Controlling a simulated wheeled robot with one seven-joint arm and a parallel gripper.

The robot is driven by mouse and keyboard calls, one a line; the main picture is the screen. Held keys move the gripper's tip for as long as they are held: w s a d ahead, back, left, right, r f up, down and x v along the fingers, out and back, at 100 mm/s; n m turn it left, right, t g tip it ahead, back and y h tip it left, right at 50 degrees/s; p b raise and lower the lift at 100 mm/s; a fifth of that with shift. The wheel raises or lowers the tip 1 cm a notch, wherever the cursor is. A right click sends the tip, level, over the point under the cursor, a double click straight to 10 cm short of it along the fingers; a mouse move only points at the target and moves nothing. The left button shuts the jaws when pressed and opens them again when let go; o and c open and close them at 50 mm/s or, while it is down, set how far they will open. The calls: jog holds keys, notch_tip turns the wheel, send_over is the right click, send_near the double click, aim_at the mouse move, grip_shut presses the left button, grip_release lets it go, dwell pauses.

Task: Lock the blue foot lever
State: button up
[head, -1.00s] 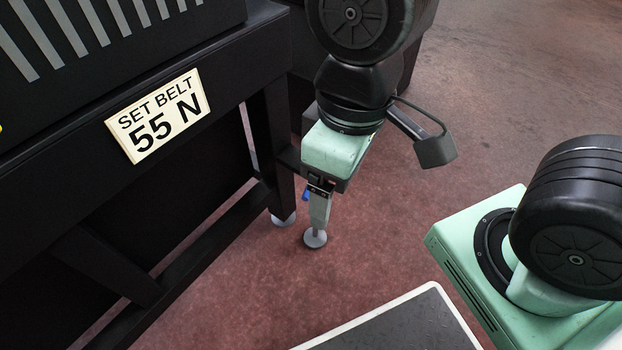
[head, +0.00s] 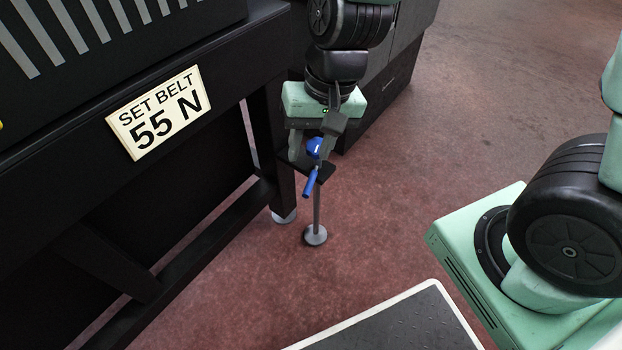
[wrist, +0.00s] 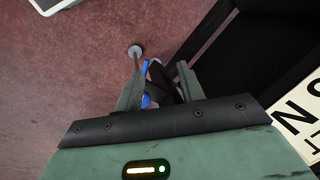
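The blue foot lever (head: 311,183) hangs from a dark bracket beside the black table's leg. Its handle slants down and a little left from a round blue hub (head: 314,148). My gripper (head: 309,157) is open around the hub, pointing down, with one finger on either side. The handle hangs below the fingertips. In the wrist view, blue parts of the lever (wrist: 147,68) show between the two spread fingers, nearer the left one. I cannot tell whether either finger touches it. The gripper body hides part of the bracket and lever.
A thin grey post with a round foot pad (head: 316,235) stands under the bracket. The black table (head: 262,140) is close on the left, with a "SET BELT 55 N" sign (head: 158,112). A dark cabinet (head: 385,85) stands behind the arm.

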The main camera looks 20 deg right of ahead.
aim_at(310, 184)
jog(key=w+d+f+m+t, duration=0.1)
jog(key=w+d+f+m, duration=0.5)
jog(key=w+d, duration=0.1)
jog(key=shift+h, duration=0.4)
jog(key=a+f+b, duration=0.1)
jog(key=f+b, duration=0.1)
jog(key=f, duration=0.3)
jog(key=w+a+f+b, duration=0.1)
jog(key=f+b, duration=0.2)
jog(key=f, duration=0.3)
jog(key=w+a+f+b, duration=0.1)
jog(key=f+b, duration=0.2)
jog(key=f, duration=0.2)
jog(key=shift+w+f, duration=0.1)
jog(key=shift+f, duration=0.3)
jog(key=shift+c, duration=0.3)
grip_shut()
